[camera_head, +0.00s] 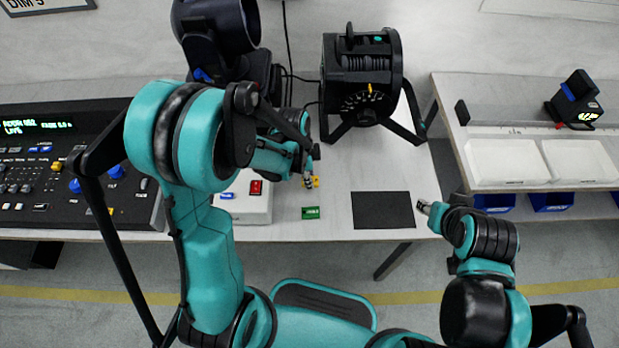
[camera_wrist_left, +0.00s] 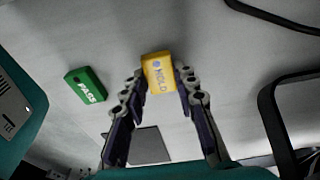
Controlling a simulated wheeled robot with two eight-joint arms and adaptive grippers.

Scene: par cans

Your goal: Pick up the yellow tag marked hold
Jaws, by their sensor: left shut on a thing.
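The yellow tag marked HOLD (camera_wrist_left: 158,73) is between the fingertips of my left gripper (camera_wrist_left: 160,85) in the left wrist view. The fingers are shut on its two sides. In the head view the yellow tag (camera_head: 316,182) is a small patch at the tip of my left gripper (camera_head: 309,181), over the table. Whether the tag touches the table is hard to tell. My right gripper (camera_head: 425,207) is near the table's front edge, right of the dark mat; its fingers are too small to read.
A green tag marked PASS (camera_head: 311,213) lies just in front of the left gripper. A dark square mat (camera_head: 382,210) lies to its right. A black stage light (camera_head: 362,75) stands behind. A white box with a red switch (camera_head: 243,203) and a lighting console (camera_head: 75,170) are left.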

